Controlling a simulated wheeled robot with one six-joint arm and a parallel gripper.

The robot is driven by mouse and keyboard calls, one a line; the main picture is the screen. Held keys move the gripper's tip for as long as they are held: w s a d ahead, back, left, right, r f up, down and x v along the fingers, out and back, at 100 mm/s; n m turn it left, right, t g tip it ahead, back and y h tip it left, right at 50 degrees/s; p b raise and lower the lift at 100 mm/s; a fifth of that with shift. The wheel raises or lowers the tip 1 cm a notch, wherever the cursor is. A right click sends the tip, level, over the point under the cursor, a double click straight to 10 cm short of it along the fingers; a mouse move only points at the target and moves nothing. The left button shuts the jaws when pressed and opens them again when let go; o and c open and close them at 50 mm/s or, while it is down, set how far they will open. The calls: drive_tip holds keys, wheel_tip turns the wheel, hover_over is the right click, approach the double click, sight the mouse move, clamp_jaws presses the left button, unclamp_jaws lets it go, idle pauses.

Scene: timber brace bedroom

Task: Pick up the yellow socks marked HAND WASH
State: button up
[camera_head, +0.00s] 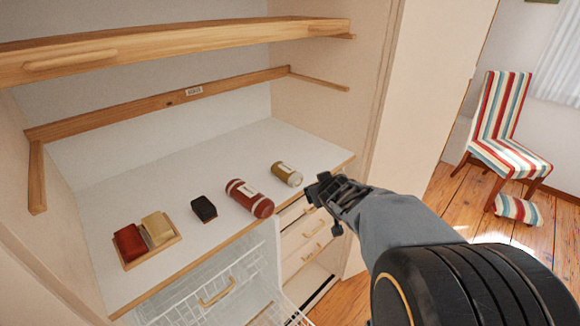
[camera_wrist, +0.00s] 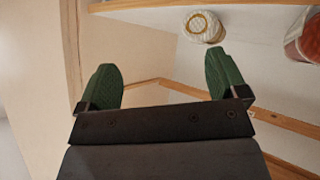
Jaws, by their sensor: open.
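A yellow-olive rolled bundle (camera_head: 284,171) with a pale label lies on the white shelf near its right end. Its label is too small to read. In the wrist view a whitish roll with a yellow ring (camera_wrist: 203,26), seemingly the same bundle, sits at the top, beyond the right fingertip. A yellow-tan folded piece (camera_head: 157,229) lies in a small wooden tray (camera_head: 154,255) at the left, with no readable mark. My gripper (camera_head: 318,187) is just right of the yellow bundle, near the shelf's front edge. Its green fingers (camera_wrist: 165,80) are apart, with nothing between them.
A red roll with white bands (camera_head: 249,198) and a dark block (camera_head: 204,209) lie left of the yellow bundle. A red piece (camera_head: 130,243) shares the tray. A wooden-edged shelf (camera_head: 180,52) hangs above. Drawers (camera_head: 308,239) and a wire basket (camera_head: 205,290) are below.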

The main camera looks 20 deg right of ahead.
sight(299, 180)
drive_tip(key=w+f+n+y+p, duration=0.1)
drive_tip(key=w+f+y, duration=0.1)
drive_tip(key=w+y, duration=0.1)
drive_tip(key=w+a+f+n+t+y+p, duration=0.1)
drive_tip(key=w+f+y, duration=0.1)
drive_tip(key=w, duration=0.4)
drive_tip(key=w+a+f+n+y+p, duration=0.1)
drive_tip(key=w+f+n+y+p, duration=0.1)
drive_tip(key=w+y, duration=0.1)
drive_tip(key=shift+w+a+f+t+y, duration=0.1)
drive_tip(key=shift+w+a+t+y, duration=0.1)
drive_tip(key=shift+w, duration=0.2)
drive_tip(key=shift+w+a+t+y, duration=0.1)
drive_tip(key=shift+w+t, duration=0.1)
drive_tip(key=shift+w, duration=0.15)
drive_tip(key=shift+c, duration=0.4)
drive_tip(key=c, duration=0.9)
